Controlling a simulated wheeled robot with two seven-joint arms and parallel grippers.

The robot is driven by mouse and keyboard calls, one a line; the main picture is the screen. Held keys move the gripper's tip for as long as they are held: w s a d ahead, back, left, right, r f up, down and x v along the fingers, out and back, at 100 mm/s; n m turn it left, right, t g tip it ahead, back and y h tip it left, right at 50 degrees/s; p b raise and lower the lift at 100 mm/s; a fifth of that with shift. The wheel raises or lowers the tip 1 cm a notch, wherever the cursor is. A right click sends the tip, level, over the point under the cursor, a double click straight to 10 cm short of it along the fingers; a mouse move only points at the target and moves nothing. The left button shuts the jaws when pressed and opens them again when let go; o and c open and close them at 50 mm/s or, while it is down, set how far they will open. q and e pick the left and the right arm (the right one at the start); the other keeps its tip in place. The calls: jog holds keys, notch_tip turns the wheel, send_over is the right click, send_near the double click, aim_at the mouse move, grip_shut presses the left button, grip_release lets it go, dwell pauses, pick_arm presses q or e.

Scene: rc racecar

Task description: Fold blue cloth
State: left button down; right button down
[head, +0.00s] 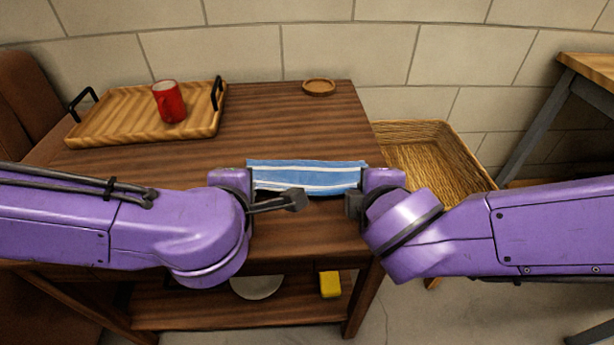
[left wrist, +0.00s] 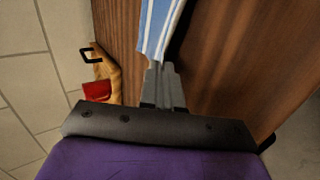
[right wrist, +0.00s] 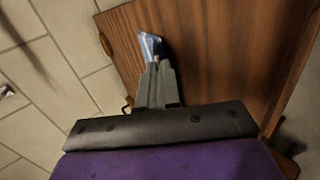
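The blue cloth (head: 306,178) with white stripes is a narrow band stretched between my two grippers, over the front right part of the wooden table. My left gripper (head: 250,180) is at its left end; in the left wrist view the fingers (left wrist: 157,68) are close together on the cloth's edge (left wrist: 158,30). My right gripper (head: 365,180) is at its right end; in the right wrist view the fingers (right wrist: 157,64) are close together on a small visible part of the cloth (right wrist: 150,46). My wrists partly hide the fingertips in the head view. I cannot tell whether the cloth touches the tabletop.
The wooden table (head: 265,120) is clear behind the cloth. A wooden tray (head: 100,125) with a red mug (head: 169,103) stands at the back left, and a small round coaster (head: 319,86) at the back. A wicker basket (head: 440,150) stands right of the table. A yellow block (head: 330,284) lies below.

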pick_arm(q)
jog(key=c, duration=1)
grip_release()
pick_arm(e)
jog(key=c, duration=1)
grip_release()
pick_arm(q)
jog(key=shift+r, duration=0.1)
pick_arm(e)
jog(key=shift+r, duration=0.1)
pick_arm(q)
jog(key=s+r, duration=0.6)
jog(key=r, duration=0.3)
pick_arm(e)
jog(key=s+r, duration=0.6)
jog(key=r, duration=0.3)
pick_arm(q)
jog(key=shift+f, duration=0.1)
pick_arm(e)
jog(key=shift+f, duration=0.1)
